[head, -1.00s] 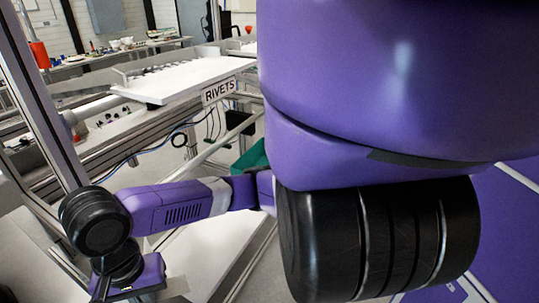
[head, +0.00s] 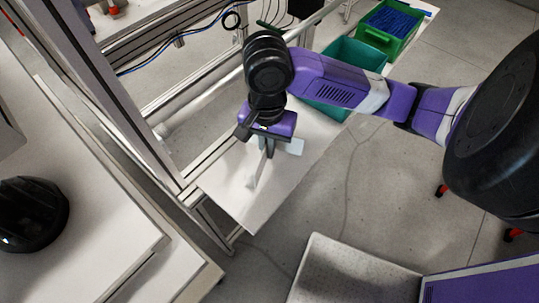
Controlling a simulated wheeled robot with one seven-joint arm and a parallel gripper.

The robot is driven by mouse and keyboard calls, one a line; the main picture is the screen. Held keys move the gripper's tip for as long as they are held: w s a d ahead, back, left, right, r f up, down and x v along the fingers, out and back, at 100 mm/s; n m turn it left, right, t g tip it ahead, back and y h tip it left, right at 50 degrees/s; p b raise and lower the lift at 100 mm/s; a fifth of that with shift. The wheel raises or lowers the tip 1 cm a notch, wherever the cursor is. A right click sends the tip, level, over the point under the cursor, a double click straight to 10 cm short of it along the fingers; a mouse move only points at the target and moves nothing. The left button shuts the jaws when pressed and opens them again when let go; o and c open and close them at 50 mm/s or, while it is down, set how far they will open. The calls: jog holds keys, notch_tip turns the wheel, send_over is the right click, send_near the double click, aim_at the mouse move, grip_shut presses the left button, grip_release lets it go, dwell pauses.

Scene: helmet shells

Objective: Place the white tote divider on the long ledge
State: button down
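My gripper (head: 266,150) points down over the near part of a long white ledge (head: 236,203), which runs from lower left to upper right. A thin pale piece (head: 255,172), which may be the white tote divider, shows just below the fingers and blends with the ledge. A pale bluish flat piece (head: 295,146) shows right of the fingers. I cannot tell whether the fingers hold either piece, or whether the thin piece touches the ledge. My wrist hides part of the area.
A teal bin (head: 352,56) and a green bin (head: 403,22) with blue contents stand farther along the ledge. A black helmet shell (head: 30,215) sits on a white bench (head: 95,235) at left. Metal frame rails (head: 160,155) border the ledge. Some ledge is bare at its near end.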

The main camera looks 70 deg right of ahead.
jog(key=shift+f+b, duration=0.45)
jog(key=shift+f, duration=1.5)
jog(key=shift+a, duration=0.1)
jog(key=c, duration=1.6)
grip_release()
jog(key=shift+c, duration=0.2)
